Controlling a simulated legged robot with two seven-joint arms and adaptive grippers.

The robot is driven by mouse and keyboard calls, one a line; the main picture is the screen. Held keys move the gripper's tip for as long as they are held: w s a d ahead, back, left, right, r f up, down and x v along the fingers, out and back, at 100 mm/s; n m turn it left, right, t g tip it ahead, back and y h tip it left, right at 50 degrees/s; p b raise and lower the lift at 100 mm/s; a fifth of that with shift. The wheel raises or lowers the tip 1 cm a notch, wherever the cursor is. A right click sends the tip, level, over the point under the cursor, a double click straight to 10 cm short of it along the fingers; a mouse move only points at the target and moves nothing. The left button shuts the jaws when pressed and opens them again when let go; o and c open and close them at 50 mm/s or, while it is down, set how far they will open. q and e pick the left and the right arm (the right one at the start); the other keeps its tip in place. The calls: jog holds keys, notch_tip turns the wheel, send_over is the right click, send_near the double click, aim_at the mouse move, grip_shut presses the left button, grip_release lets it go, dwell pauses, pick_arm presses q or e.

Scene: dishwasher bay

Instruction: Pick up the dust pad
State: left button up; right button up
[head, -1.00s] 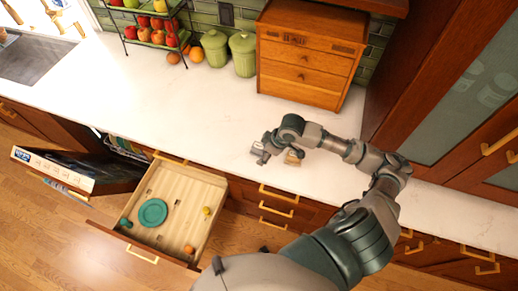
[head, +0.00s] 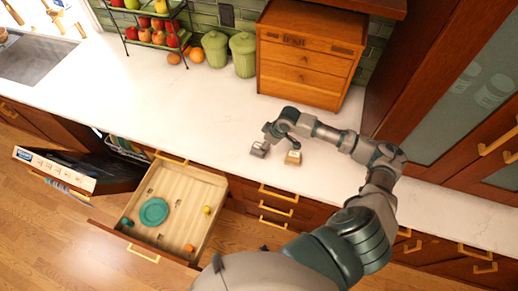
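A small tan block with a greyish top (head: 293,158), which looks like the dust pad, sits on the white countertop near its front edge. My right arm reaches up from the bottom and bends left over the counter. My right gripper (head: 260,150) is low over the counter, just left of the block and apart from it. Its fingers are small and seen from above, so whether they are open or shut is unclear. My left gripper is not in view.
An open drawer (head: 190,184) below the counter holds a teal plate (head: 153,211) and small items. The dishwasher door (head: 98,170) hangs open at left. A wooden chest (head: 300,75), green canisters (head: 244,54) and a fruit rack stand at the back. The left-middle counter is clear.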

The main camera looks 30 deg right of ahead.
aim_at(259, 146)
jog(key=p+x, duration=0.1)
jog(key=x, duration=0.3)
jog(key=shift+w+a+f, duration=0.1)
jog(key=shift+w+a, duration=0.1)
jog(key=shift+w, duration=0.05)
jog(key=shift+w+a+f, duration=0.15)
jog(key=shift+w+f, duration=0.05)
jog(key=shift+f, duration=0.3)
jog(key=c, duration=1.2)
jog(key=shift+c, duration=0.2)
jog(key=shift+r, duration=0.1)
jog(key=shift+r, duration=0.45)
notch_tip(259, 146, up, 2)
jog(key=shift+r+b, duration=0.1)
jog(key=shift+b, duration=0.35)
jog(key=s+a+r+b, duration=0.1)
jog(key=s+a, duration=0.2)
jog(key=s, duration=0.4)
jog(key=s+a+b, duration=0.1)
jog(key=s+a, duration=0.3)
jog(key=s, duration=0.3)
jog(key=shift+a+r, duration=0.2)
jog(key=shift+r, duration=0.2)
jog(key=shift+s, duration=0.15)
